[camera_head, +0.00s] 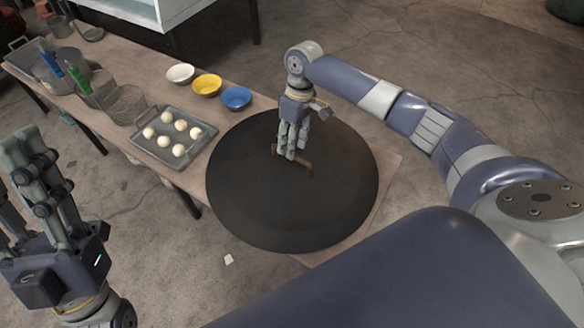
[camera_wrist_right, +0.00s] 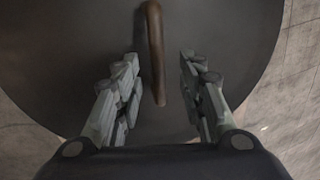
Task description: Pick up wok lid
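The wok lid (camera_head: 300,210) is a large dark round disc at the near right end of the table, with a brown arched handle (camera_head: 306,168) at its middle. My right gripper (camera_head: 288,150) points down at the handle in the head view. In the right wrist view the handle (camera_wrist_right: 156,50) runs between the two open fingers of my right gripper (camera_wrist_right: 155,95), with a gap on both sides. The lid's dark surface (camera_wrist_right: 80,50) fills most of that view. My left gripper (camera_head: 35,180) is at the left edge, fingers up, away from the lid; its opening is unclear.
The table (camera_head: 385,165) carries a grey tray (camera_head: 204,147) with several white balls, close left of the lid. White (camera_head: 180,73), yellow (camera_head: 207,85) and blue (camera_head: 236,97) bowls stand behind it. Metal baskets (camera_head: 125,105) are farther left. Open floor lies around the table.

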